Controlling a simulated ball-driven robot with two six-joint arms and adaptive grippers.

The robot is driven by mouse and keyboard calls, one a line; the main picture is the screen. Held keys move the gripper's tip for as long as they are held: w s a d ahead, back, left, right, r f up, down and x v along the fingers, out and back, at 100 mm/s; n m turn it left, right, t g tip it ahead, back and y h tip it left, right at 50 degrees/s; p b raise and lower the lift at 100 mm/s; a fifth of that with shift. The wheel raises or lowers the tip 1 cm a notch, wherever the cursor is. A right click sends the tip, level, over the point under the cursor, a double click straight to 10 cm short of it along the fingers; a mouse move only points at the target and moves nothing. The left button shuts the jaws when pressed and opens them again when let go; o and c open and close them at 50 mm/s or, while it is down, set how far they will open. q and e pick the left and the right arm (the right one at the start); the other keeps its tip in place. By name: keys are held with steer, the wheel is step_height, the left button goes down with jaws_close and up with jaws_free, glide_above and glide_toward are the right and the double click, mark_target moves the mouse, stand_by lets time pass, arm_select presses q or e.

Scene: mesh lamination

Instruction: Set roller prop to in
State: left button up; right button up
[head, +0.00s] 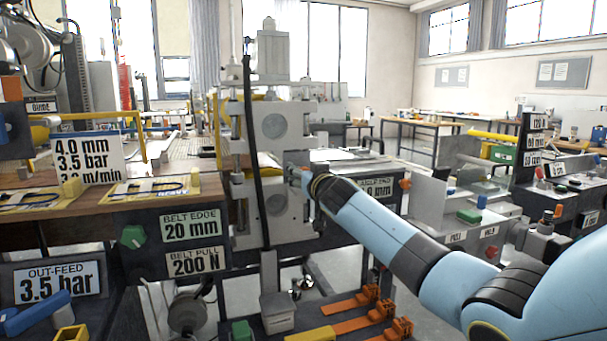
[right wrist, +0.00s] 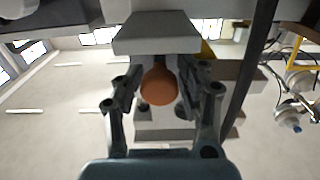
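An orange-brown round knob (right wrist: 158,86), which may be the roller prop's handle, sits in front of grey blocks in the right wrist view. The fingers of my right gripper (right wrist: 160,80) stand apart on either side of it; I cannot tell whether they touch it. In the head view my right gripper (head: 300,176) reaches the grey roller stand (head: 274,125) from the right, and the arm hides part of the stand. The knob is largely hidden there. The prop's in or out position cannot be read. My left gripper is not in view.
A black upright bar (head: 253,150) stands in front of the roller stand. A bench (head: 105,212) with signs and a green knob (head: 132,237) is at left. Orange clamps (head: 365,298) lie low in front. A grey control box (head: 470,215) stands at right.

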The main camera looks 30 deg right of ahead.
steer(key=shift+o, duration=1)
steer(key=v, duration=1.2)
